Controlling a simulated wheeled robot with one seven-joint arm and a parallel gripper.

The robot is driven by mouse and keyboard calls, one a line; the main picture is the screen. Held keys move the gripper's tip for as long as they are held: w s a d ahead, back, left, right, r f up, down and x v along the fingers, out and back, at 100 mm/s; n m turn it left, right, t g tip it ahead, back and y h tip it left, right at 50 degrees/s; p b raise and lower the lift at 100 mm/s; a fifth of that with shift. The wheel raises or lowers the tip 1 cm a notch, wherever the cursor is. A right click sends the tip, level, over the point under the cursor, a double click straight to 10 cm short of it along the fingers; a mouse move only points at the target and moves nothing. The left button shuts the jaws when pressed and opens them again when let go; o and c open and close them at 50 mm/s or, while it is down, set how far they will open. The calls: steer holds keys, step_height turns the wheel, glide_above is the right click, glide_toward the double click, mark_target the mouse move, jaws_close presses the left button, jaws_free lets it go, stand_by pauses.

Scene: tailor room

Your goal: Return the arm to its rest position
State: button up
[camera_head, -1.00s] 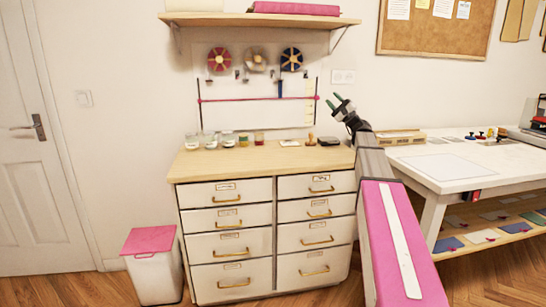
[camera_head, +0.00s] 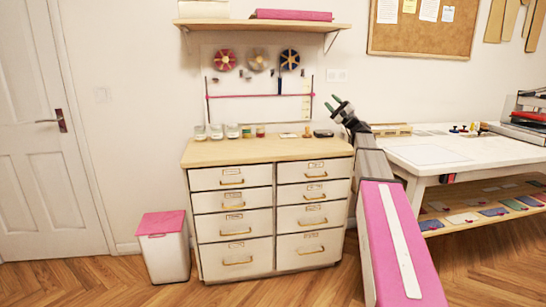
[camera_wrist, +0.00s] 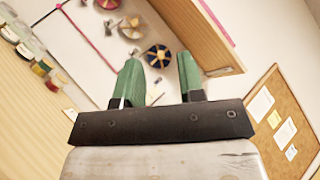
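My arm extends from the lower right of the head view, up in front of the gap between the drawer cabinet and the white table. My gripper (camera_head: 336,104) is at its upper end, raised above the right end of the cabinet top and in front of the wall. In the wrist view my gripper (camera_wrist: 160,82) shows two green fingers standing apart with nothing between them. Behind them are the wall and the spools.
A wooden-topped drawer cabinet (camera_head: 235,203) carries several jars. A wall shelf (camera_head: 262,23) hangs above. A white table (camera_head: 440,160) stands right, a pink-lidded bin (camera_head: 165,255) left. Wood floor (camera_head: 90,285) is clear in front. A corkboard (camera_head: 440,30) hangs upper right.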

steer(key=s+a+f+n+g+h, duration=0.25)
steer(key=s+a+f, duration=0.2)
steer(key=f, duration=0.75)
steer(key=s+a+f+n+g+h, duration=0.1)
steer(key=s+a+f+g+h, duration=0.35)
steer(key=f, duration=0.75)
steer(key=s+a+f+n+g+h, duration=0.15)
steer(key=s+a+f, duration=0.3)
steer(key=f, duration=0.75)
steer(key=s+d+f+n+g+h, duration=0.1)
steer(key=s+d+f+g+h, duration=0.1)
steer(key=s+f+h, duration=0.2)
steer(key=s+d+f+n+g+h, duration=0.1)
steer(key=s+f+h, duration=0.3)
steer(key=s+f, duration=0.5)
steer(key=s+d+f+n+g+h, duration=0.2)
steer(key=s+d+f+g+h, duration=0.1)
steer(key=s+f, duration=0.4)
steer(key=shift+s+d+h, duration=0.5)
steer(key=shift+s+h, duration=0.15)
steer(key=shift+s, duration=0.6)
steer(key=shift+f+g, duration=0.1)
steer(key=shift+g, duration=0.15)
